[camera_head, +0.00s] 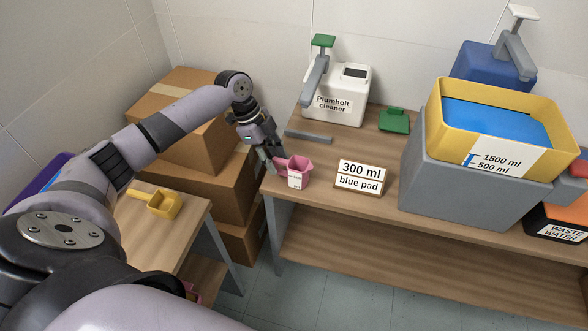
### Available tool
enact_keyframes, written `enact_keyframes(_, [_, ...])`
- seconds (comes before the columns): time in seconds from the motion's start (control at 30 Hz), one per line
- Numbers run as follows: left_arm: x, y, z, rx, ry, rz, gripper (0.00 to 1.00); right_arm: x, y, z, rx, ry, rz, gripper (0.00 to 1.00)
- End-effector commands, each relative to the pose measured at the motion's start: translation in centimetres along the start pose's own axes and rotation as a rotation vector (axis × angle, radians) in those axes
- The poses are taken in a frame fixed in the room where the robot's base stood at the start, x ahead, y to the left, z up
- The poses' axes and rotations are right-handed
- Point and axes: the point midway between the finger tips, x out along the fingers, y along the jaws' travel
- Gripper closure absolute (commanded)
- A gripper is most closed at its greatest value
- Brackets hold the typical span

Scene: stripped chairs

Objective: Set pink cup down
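The pink cup (298,174) is upright at the left end of the wooden table (385,215), with a white label on its front. I cannot tell for sure whether its base touches the table top. My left gripper (275,167) reaches down from the upper left. Its fingers are closed at the cup's left side, where the handle is; they partly hide that side. My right gripper is out of the view.
A sign reading "300 ml blue pad" (360,176) stands right of the cup. Behind are a grey bar (308,137), the Plumholt cleaner dispenser (345,97) and a green scoop (394,121). A yellow basin (446,111) sits on a grey block (460,185). Cardboard boxes (205,185) stand left.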

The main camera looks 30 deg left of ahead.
Motion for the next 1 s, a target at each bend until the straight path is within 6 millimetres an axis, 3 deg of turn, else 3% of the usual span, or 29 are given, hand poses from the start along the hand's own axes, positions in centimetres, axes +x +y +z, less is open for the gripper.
enact_keyframes(0.17, [1.9,0.1,0.0,0.0,0.0,0.001,0.65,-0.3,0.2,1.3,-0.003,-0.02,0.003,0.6])
enact_keyframes(0.4, [2.1,0.0,0.0,0.001,0.0,0.0,0.65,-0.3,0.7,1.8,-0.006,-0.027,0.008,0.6])
enact_keyframes(0.93, [2.0,0.0,0.0,0.0,0.0,-0.001,1.0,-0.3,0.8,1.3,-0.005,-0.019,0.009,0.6])
enact_keyframes(1.0, [2.0,0.0,0.0,0.0,0.0,-0.001,1.0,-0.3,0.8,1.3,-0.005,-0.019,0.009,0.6])
